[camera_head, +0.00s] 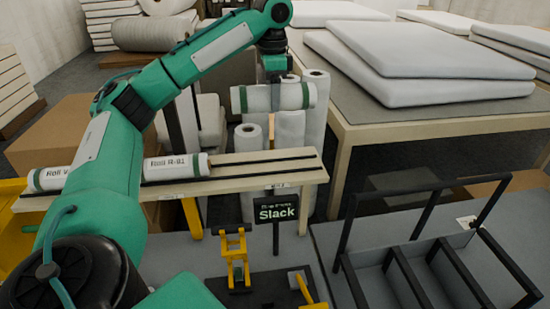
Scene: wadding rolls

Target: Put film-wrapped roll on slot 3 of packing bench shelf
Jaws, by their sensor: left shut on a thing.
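My left gripper (276,92) is shut on a white roll with green bands (255,99), held level in the air above the right part of a long wooden shelf (313,178) with dark rails. The roll is apart from the shelf. A white roll marked "Roll R-81" (176,167) lies on the shelf's middle. Another marked roll (48,179) lies at its left end, partly behind my left arm. The shelf's right part is bare, with a small label on its front edge too small to read surely. My right gripper is not in view.
Tall white rolls (291,130) stand just behind the shelf. A table with stacked white pads (420,65) is at the right. A "Slack" sign (277,212) and a yellow clamp (236,258) stand in front. A black-framed rack (440,255) is at lower right.

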